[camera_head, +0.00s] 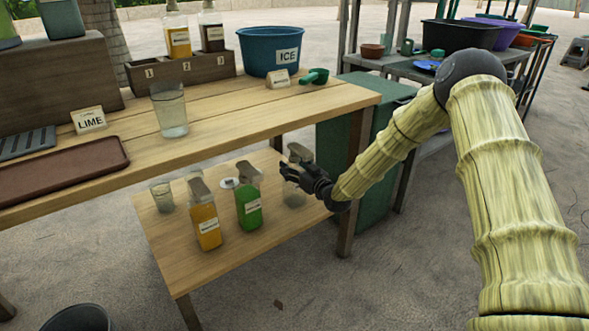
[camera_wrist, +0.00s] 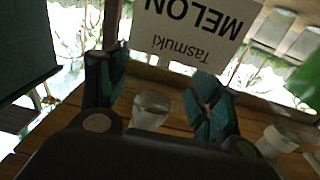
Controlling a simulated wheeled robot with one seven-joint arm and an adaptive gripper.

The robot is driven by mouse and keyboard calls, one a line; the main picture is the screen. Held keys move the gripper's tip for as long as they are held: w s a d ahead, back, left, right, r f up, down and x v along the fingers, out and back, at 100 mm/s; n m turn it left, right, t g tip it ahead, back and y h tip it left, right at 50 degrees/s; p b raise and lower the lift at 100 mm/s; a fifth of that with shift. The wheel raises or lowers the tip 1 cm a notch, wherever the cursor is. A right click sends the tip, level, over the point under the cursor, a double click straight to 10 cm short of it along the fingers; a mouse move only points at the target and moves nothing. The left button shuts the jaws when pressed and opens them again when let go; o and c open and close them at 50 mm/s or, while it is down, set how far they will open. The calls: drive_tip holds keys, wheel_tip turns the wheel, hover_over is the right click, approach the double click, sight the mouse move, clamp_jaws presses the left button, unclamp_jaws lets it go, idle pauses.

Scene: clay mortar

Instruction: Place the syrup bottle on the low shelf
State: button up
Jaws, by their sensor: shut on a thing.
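My gripper (camera_head: 292,174) is above the right part of the low shelf (camera_head: 272,244), under the tabletop. It is shut around a clear bottle with a grey top (camera_head: 300,153), and its pale lower part (camera_head: 294,197) shows below my fingers. In the wrist view a white label (camera_wrist: 195,28) reading "Tasmuki MELON" is upside down between my fingers (camera_wrist: 158,95). I cannot tell whether the bottle touches the shelf. A green bottle (camera_head: 248,199) stands just left of my gripper, and an orange bottle (camera_head: 205,222) stands further left.
A clear glass (camera_head: 162,195) stands at the shelf's left. The table (camera_head: 240,118) overhangs the shelf and carries a glass (camera_head: 171,112), a blue ICE tub (camera_head: 270,48) and a brown tray (camera_head: 62,168). A table leg (camera_head: 352,205) and green bin (camera_head: 376,190) are close right.

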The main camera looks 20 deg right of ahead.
drive_tip(key=shift+f, duration=0.1)
drive_tip(key=o, duration=1.5)
